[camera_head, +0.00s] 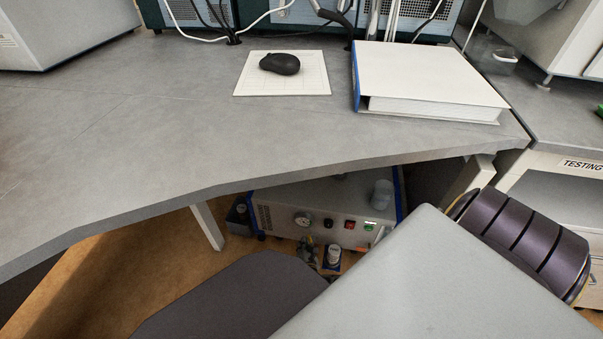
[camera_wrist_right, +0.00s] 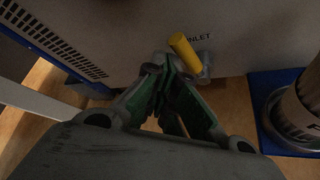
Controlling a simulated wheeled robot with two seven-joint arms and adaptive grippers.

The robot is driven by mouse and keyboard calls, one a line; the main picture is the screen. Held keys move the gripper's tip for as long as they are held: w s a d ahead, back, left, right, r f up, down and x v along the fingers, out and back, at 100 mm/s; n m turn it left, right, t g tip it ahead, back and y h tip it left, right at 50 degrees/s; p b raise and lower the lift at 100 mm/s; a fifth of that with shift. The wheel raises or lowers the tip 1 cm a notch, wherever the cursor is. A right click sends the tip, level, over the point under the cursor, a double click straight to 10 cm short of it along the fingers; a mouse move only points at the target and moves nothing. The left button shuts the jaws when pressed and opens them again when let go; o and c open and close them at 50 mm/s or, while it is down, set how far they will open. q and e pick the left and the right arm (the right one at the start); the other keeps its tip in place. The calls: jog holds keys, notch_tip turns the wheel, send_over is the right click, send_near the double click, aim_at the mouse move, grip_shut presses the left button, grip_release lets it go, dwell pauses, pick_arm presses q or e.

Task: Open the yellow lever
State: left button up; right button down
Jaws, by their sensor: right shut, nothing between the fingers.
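The yellow lever (camera_wrist_right: 185,54) shows in the right wrist view as a short, tilted yellow rod on a small grey valve fitting (camera_wrist_right: 206,64), on the grey front panel beside a label ending in "NLET". My right gripper (camera_wrist_right: 160,75) is shut and empty, its fingertips just left of and below the lever; I cannot tell whether they touch it. In the head view the grey machine (camera_head: 325,219) sits under the bench, and I cannot make out the lever there. My left gripper is not in view.
The bench (camera_head: 200,140) overhangs the machine. A binder (camera_head: 430,75) and a mouse (camera_head: 280,64) lie on top of it. A cylinder (camera_wrist_right: 300,108) on a blue base stands right of my gripper. A vent grille (camera_wrist_right: 50,40) is at left. A bench leg (camera_head: 208,226) stands left of the machine.

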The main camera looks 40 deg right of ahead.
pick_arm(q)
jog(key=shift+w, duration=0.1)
pick_arm(e)
jog(key=shift+s+d+r, duration=0.15)
jog(key=shift+s+d, duration=0.05)
jog(key=shift+s, duration=0.05)
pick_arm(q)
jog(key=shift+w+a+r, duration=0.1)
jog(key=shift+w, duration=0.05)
pick_arm(e)
jog(key=shift+s+d+r, duration=0.1)
jog(key=shift+s, duration=0.05)
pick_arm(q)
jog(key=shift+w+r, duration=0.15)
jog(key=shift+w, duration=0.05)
pick_arm(e)
jog(key=shift+s+d+r, duration=0.1)
jog(key=shift+d, duration=0.05)
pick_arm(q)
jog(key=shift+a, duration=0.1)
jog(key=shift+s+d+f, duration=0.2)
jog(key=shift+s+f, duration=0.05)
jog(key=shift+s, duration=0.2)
